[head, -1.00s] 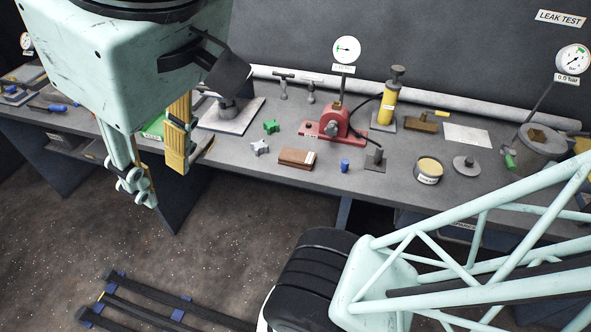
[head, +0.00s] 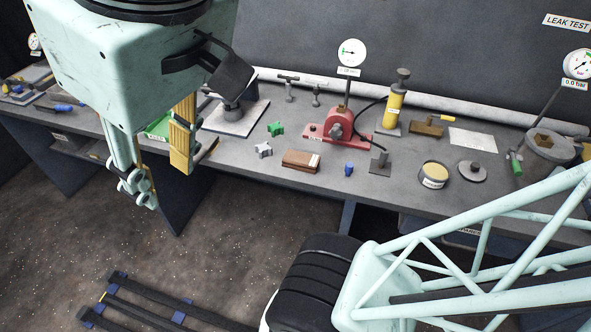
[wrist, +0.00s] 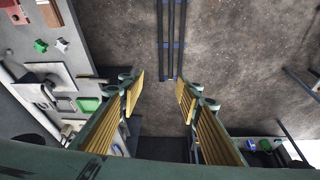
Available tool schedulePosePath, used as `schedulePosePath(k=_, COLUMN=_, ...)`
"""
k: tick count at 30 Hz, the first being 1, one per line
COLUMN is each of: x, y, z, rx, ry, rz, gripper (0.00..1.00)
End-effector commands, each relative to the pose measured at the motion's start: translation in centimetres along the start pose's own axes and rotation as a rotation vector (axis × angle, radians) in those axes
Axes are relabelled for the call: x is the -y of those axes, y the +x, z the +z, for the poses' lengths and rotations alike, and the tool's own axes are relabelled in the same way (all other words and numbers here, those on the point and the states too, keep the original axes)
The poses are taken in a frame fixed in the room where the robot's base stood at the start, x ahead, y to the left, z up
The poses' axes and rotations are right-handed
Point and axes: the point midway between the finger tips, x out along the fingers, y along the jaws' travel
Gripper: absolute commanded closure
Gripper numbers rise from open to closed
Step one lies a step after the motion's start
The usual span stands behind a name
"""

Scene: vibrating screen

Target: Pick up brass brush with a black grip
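My gripper (head: 169,188) hangs at the left, in front of the bench edge and above the floor. Its yellow-padded fingers are wide apart with nothing between them, as the wrist view shows (wrist: 160,92). A thin dark and brownish tool (head: 208,150), perhaps the brass brush, lies near the front edge of the bench just behind the right finger, partly hidden. In the wrist view a thin dark and yellowish bar (wrist: 91,79), perhaps the same tool, lies at the bench edge left of the fingers. Its bristles and grip cannot be made out clearly.
The grey bench (head: 400,199) carries a green knob (head: 275,129), a grey knob (head: 264,150), a brown block (head: 301,161), a red pump (head: 335,127) and a tin (head: 433,175). A dark rack (head: 150,308) lies on the floor.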

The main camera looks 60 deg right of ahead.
Motion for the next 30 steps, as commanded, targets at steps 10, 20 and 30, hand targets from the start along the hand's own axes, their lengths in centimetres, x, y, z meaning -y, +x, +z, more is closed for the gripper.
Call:
schedulePosePath(k=10, x=-1.1, y=0.5, z=-3.2, rx=0.034, ry=0.099, rz=0.01, gripper=0.68)
schedulePosePath(k=20, x=-2.8, y=1.3, z=-8.1, rx=0.06, ry=0.216, rz=0.029, gripper=0.68)
schedulePosePath(k=30, x=-5.2, y=2.8, z=-12.7, rx=0.087, ry=0.337, rz=0.048, gripper=0.68)
